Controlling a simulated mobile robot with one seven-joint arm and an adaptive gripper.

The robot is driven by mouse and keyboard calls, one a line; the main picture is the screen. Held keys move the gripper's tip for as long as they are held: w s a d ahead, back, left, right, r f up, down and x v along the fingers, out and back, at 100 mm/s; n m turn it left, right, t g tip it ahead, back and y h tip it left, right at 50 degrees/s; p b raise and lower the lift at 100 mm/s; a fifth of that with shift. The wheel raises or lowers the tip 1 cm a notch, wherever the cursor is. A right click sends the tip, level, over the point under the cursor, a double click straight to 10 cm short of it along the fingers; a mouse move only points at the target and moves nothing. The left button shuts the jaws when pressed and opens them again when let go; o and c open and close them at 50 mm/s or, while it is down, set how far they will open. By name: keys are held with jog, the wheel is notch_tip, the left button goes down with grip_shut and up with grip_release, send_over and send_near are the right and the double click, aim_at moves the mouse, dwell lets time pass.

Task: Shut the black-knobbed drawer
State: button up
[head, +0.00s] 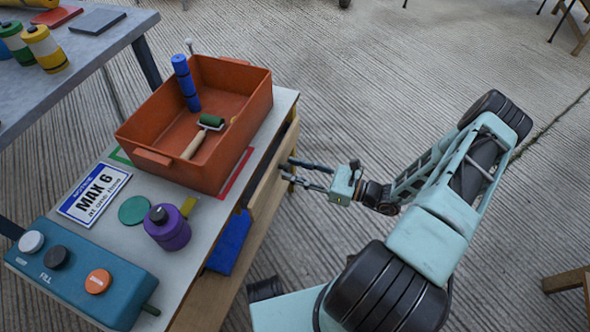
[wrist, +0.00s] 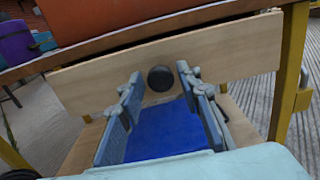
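The drawer's pale wooden front (wrist: 230,52) crosses the wrist view, with a round black knob (wrist: 160,78) near its middle. In the head view the drawer front (head: 267,190) stands out a little from under the table's right edge, so the drawer looks partly open. My gripper (head: 288,170) is at the drawer front, level with its far part. In the wrist view my gripper (wrist: 159,74) is open, one finger to each side of the knob and no contact clearly visible. In the head view the knob is hidden.
An orange tray (head: 262,98) with a roller (head: 203,135) and a blue cylinder (head: 186,84) sits on the tabletop above. A blue object (wrist: 165,133) lies on the lower shelf. A yellowish table leg (wrist: 288,75) stands right of the drawer.

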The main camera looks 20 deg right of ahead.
grip_shut()
jog(key=shift+x, duration=2.2)
jog(key=shift+o, duration=1.8)
grip_release()
jog(key=shift+w, duration=0.1)
jog(key=v, duration=1.2)
